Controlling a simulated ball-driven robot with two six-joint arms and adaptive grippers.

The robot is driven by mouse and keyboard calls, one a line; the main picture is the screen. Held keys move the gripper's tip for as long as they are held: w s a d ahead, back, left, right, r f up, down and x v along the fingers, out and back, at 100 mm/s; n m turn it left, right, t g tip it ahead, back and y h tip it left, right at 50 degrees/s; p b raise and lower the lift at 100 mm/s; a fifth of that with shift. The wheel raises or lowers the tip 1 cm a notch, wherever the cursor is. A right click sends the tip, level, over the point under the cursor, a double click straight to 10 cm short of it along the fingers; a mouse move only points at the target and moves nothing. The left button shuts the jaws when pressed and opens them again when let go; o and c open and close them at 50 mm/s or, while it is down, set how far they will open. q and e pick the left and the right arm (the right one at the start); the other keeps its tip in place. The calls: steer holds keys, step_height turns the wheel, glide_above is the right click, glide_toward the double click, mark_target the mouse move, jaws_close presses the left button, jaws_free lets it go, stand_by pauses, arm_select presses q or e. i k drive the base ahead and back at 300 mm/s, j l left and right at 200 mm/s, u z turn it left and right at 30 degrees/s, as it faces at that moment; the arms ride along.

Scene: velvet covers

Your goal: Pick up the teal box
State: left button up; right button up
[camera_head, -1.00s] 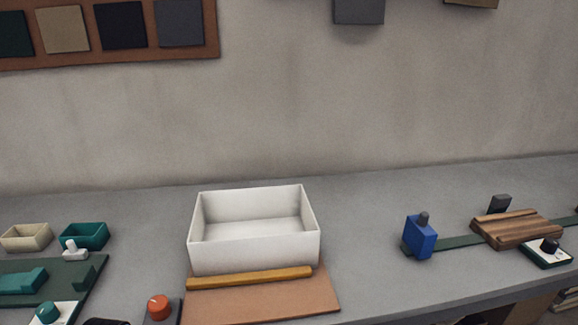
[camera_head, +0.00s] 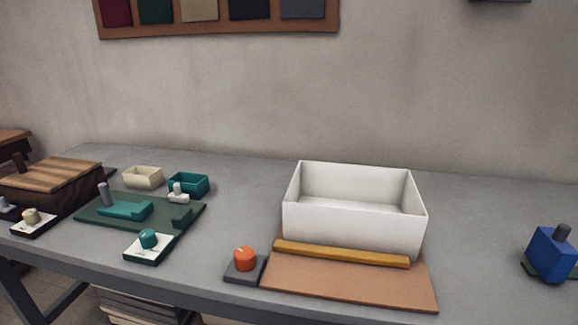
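A small open teal box (camera_head: 190,184) sits on the grey table, left of the large white box and behind the dark green board. A white knob-like piece stands at its front edge and hides a little of its front. A cream open box (camera_head: 143,177) of similar size is just to its left. Neither of my grippers shows in the head view.
A large white open box (camera_head: 352,226) stands on an orange-brown board (camera_head: 350,282) with a yellow bar. A dark green board (camera_head: 110,215) carries teal pieces. An orange knob (camera_head: 245,259), a teal knob (camera_head: 148,239) and a wooden box (camera_head: 50,178) are on the table. A blue block (camera_head: 551,255) is at right.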

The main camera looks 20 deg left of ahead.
mark_target(197, 186)
steer(key=u, duration=1.4)
